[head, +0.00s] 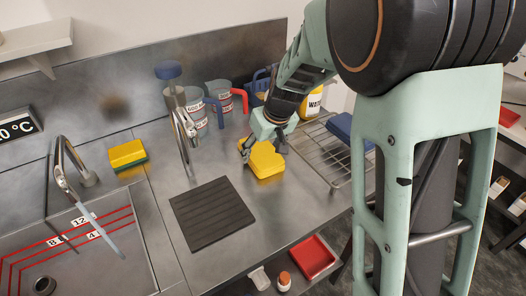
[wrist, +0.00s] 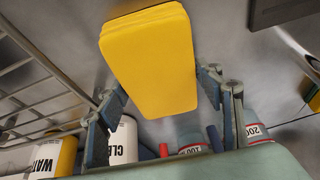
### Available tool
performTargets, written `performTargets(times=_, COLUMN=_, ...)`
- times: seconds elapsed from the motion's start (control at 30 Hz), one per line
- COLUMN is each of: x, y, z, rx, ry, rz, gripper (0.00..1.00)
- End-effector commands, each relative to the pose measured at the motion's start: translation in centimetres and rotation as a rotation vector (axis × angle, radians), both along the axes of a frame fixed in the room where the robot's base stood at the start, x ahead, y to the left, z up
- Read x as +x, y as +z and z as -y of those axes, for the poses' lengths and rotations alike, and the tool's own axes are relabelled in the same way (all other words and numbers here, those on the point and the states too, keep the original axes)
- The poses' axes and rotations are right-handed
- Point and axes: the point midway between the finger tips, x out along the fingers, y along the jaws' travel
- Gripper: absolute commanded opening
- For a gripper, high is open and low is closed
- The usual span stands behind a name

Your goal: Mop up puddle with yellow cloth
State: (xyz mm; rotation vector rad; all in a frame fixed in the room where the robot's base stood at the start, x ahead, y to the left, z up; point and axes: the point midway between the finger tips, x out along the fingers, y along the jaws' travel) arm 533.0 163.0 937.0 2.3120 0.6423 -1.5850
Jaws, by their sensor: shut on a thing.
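The yellow cloth (head: 265,161) is a thick, folded, rounded block in my gripper (head: 263,148), over the bench right of the dark ribbed mat. In the wrist view the cloth (wrist: 150,60) fills the upper middle, and the fingers of my gripper (wrist: 162,88) stand on either side of its near end. My gripper is shut on it. I cannot tell whether the cloth touches the bench top. I cannot make out a puddle on the grey metal bench in either view.
A dark ribbed mat (head: 211,213) lies in front. A wire rack (head: 335,150) with a blue item stands right. A yellow-green sponge (head: 127,154) lies by the sink (head: 140,265). A red tray (head: 312,258) is at the front.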

Motion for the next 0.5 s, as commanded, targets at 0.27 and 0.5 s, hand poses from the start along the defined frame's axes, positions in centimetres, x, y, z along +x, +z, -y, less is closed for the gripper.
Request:
performTargets(times=0.27, x=0.3, y=3.1, z=-0.1, rx=-0.001, ry=-0.002, rz=-0.001, gripper=0.38)
performTargets(times=0.5, x=0.6, y=5.3, z=-0.1, rx=0.001, ry=-0.003, rz=0.001, gripper=0.38)
